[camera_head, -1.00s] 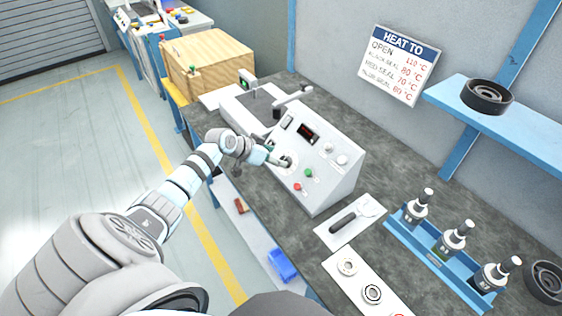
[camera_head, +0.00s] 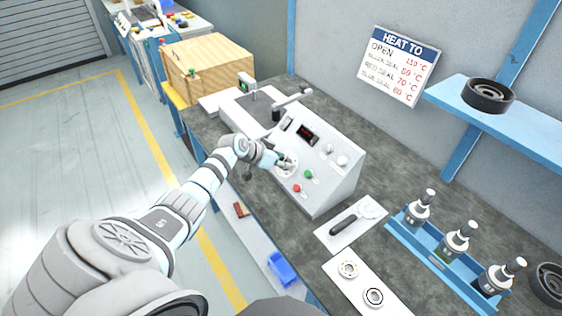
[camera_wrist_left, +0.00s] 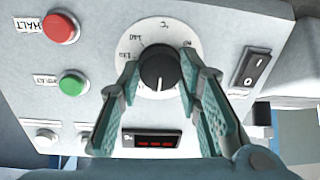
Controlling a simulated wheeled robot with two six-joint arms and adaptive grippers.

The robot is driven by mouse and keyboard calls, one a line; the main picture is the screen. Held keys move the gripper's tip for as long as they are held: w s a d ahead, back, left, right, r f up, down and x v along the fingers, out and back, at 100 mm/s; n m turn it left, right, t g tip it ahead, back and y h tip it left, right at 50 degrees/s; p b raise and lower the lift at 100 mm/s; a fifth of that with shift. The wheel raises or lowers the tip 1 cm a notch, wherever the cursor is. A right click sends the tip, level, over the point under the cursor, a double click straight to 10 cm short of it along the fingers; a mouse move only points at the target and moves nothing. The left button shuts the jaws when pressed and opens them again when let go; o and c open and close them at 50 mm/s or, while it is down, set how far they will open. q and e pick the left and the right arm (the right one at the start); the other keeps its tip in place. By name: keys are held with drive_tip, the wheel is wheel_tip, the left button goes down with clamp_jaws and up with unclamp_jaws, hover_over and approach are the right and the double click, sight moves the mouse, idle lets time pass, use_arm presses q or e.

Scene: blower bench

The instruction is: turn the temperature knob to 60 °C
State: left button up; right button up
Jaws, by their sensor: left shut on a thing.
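The temperature knob (camera_wrist_left: 160,71) is black and round, with a pale pointer line on it that points down in the left wrist view. It sits on a white dial (camera_wrist_left: 147,37) with °C and numbers around it, too blurred to read surely. My left gripper (camera_wrist_left: 160,66) is shut on the knob, one teal finger on each side. In the head view the gripper (camera_head: 281,161) is at the sloped front of the white control box (camera_head: 325,179) and hides most of the knob. A red-digit display (camera_wrist_left: 151,140) is too small to read. My right gripper is not in view.
Red (camera_wrist_left: 60,27) and green (camera_wrist_left: 73,83) buttons lie left of the dial, and a black rocker switch (camera_wrist_left: 249,67) lies right. A wall sign (camera_head: 398,65) lists temperatures. A blue bottle rack (camera_head: 440,257) and a white tool mat (camera_head: 351,228) lie right of the box.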

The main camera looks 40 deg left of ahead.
use_arm(q)
drive_tip(key=shift+n, duration=0.3)
drive_tip(key=n+p, duration=0.1)
drive_tip(key=n, duration=0.1)
drive_tip(key=shift+r+n, duration=0.15)
drive_tip(key=shift+n, duration=0.15)
drive_tip(key=n+p, duration=0.1)
drive_tip(key=n, duration=0.1)
drive_tip(key=shift+a+n, duration=0.1)
drive_tip(key=shift+n, duration=0.3)
drive_tip(key=n+p, duration=0.1)
drive_tip(key=n, duration=0.2)
drive_tip(key=n+p, duration=0.1)
drive_tip(key=n, duration=0.3)
drive_tip(key=shift+a+g, duration=0.1)
drive_tip(key=shift+g, duration=0.2)
drive_tip(key=n, duration=0.3)
drive_tip(key=shift+n+h, duration=0.3)
drive_tip(key=n, duration=0.3)
drive_tip(key=shift+n, duration=0.3)
drive_tip(key=n, duration=0.6)
drive_tip(key=shift+a+f+h, duration=0.1)
drive_tip(key=shift+f+h, duration=0.1)
drive_tip(key=shift+h, duration=0.1)
drive_tip(key=shift+n, duration=0.3)
